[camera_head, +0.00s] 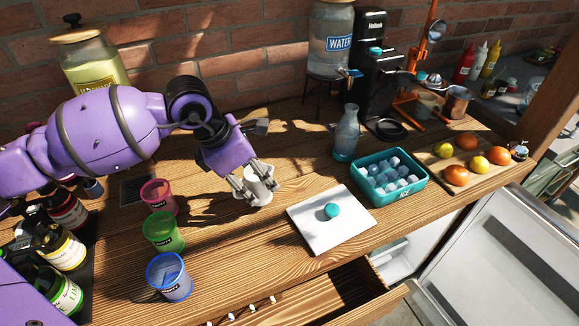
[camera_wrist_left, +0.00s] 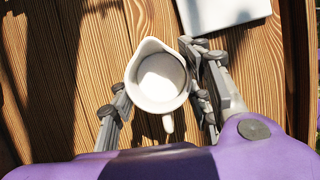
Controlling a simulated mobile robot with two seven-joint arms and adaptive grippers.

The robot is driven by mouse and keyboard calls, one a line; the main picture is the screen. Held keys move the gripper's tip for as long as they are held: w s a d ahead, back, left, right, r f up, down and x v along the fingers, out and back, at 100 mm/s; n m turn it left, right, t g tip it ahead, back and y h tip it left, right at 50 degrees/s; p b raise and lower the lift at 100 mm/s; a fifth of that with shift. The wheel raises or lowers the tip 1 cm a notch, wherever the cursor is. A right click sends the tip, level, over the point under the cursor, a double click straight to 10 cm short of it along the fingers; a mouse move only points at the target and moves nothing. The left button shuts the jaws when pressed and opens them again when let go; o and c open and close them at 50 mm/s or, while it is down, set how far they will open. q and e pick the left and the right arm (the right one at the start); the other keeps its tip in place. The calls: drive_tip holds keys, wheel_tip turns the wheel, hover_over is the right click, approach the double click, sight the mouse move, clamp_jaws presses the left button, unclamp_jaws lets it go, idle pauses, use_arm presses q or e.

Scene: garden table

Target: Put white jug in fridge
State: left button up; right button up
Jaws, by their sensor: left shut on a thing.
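The white jug (camera_head: 259,182) is upright at the middle of the wooden table in the head view. My left gripper (camera_head: 254,190) is shut on it, with a finger on either side. In the left wrist view I look down into the jug (camera_wrist_left: 160,80), with its spout at the top and its handle toward me, between the fingers of my left gripper (camera_wrist_left: 160,92). I cannot tell if its base touches the table. The fridge (camera_head: 405,250) shows below the table's front edge at the right, with its door (camera_head: 500,255) open. My right gripper is not in view.
A white board (camera_head: 318,235) with a teal round thing lies right of the jug. Beyond it are a teal ice bin (camera_head: 372,192), a glass bottle (camera_head: 346,135) and a fruit board (camera_head: 448,183). Pink, green and blue cups (camera_head: 169,277) stand left. An open drawer (camera_head: 300,300) sticks out in front.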

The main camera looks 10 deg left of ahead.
sight(256, 188)
use_arm(q)
drive_tip(key=shift+f, duration=1.35)
drive_tip(key=shift+s+f, duration=0.1)
drive_tip(key=shift+f, duration=0.1)
drive_tip(key=o, duration=1.4)
